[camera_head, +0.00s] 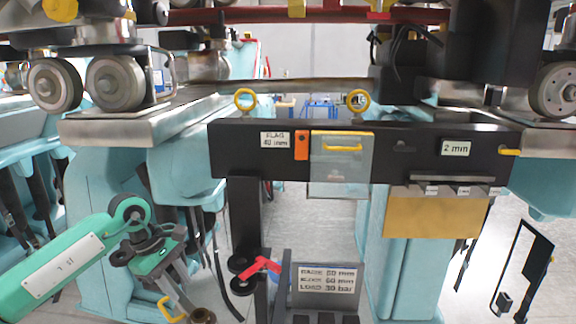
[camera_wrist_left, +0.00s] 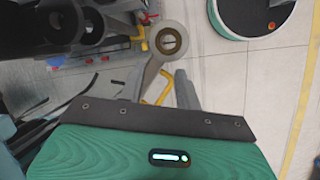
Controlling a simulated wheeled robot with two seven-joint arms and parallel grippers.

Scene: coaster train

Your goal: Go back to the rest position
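My left arm (camera_head: 60,275), green with a white label, comes in from the lower left in the head view. My left gripper (camera_head: 178,288) points down and to the right, low in front of the machine. In the left wrist view, its grey fingers (camera_wrist_left: 165,90) stand apart, with floor and a yellow bar visible between them. My right arm and right gripper are not in view.
A black crossbeam (camera_head: 390,150) with yellow eyebolts and a clear hinged cover (camera_head: 341,155) spans ahead. A labelled panel (camera_head: 325,285) and red lever (camera_head: 260,267) stand right of my left gripper. Wheeled train bogies (camera_head: 115,82) are above. Pale floor shows at lower right.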

